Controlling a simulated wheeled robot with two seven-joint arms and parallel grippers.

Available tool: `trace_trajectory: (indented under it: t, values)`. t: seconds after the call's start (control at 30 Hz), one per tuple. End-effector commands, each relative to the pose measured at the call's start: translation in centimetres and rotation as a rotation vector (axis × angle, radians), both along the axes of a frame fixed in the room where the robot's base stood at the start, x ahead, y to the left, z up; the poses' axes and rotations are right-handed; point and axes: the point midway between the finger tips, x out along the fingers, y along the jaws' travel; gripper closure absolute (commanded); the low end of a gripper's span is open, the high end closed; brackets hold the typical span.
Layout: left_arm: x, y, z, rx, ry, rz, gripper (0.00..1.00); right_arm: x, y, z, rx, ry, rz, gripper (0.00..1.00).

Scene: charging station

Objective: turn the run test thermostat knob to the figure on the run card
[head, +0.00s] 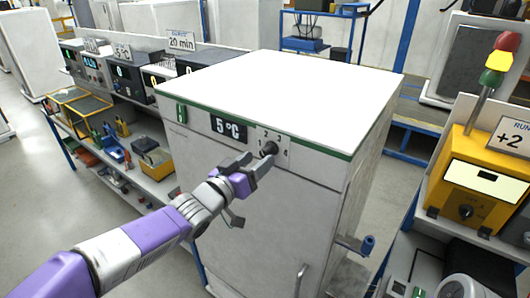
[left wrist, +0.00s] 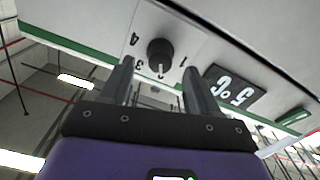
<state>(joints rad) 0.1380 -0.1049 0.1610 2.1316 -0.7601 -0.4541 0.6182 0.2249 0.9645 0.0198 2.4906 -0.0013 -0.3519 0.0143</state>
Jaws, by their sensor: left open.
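The dark round thermostat knob (head: 270,148) sits on a white dial plate (head: 281,160) with figures 1 to 4, high on the front of a white cabinet. In the left wrist view, upside down, the knob (left wrist: 160,49) has a pale mark pointing down, roughly towards the 2. My left gripper (head: 262,163) is open and just in front of the knob. In the wrist view its fingertips (left wrist: 157,68) lie on either side of the knob's lower part; I cannot tell if they touch. A run card (head: 514,138) reading "+2" is cut off at the right edge.
A "5 °C" display (head: 229,128) is left of the dial. A yellow unit (head: 479,181) with its own dark knob (head: 466,212) and a signal lamp stands right. A bench with instruments and a "20 min" card (head: 181,41) is at left. The cabinet top (head: 290,95) is clear.

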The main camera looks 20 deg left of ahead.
Motion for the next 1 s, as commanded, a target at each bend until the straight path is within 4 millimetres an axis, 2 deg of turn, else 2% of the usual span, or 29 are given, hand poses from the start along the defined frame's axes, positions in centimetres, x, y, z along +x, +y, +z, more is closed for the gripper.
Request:
trace_trajectory:
  t: [0.1,0.3,0.67,1.0]
  values:
    - [1.8,-0.7,-0.1,-0.001,0.002,-0.001,0.40,0.0,0.0,0.1,0.000,0.000,0.000,1.00]
    - [3.7,-1.3,0.0,-0.001,0.001,0.000,0.40,0.0,0.0,0.2,0.000,0.000,0.000,1.00]
    - [4.2,-1.5,0.0,-0.001,0.001,0.001,0.40,0.0,0.0,0.3,0.000,0.000,0.000,1.00]
    - [4.2,-1.5,0.0,0.000,0.001,0.001,0.90,0.0,0.0,0.3,0.000,0.000,0.000,1.00]
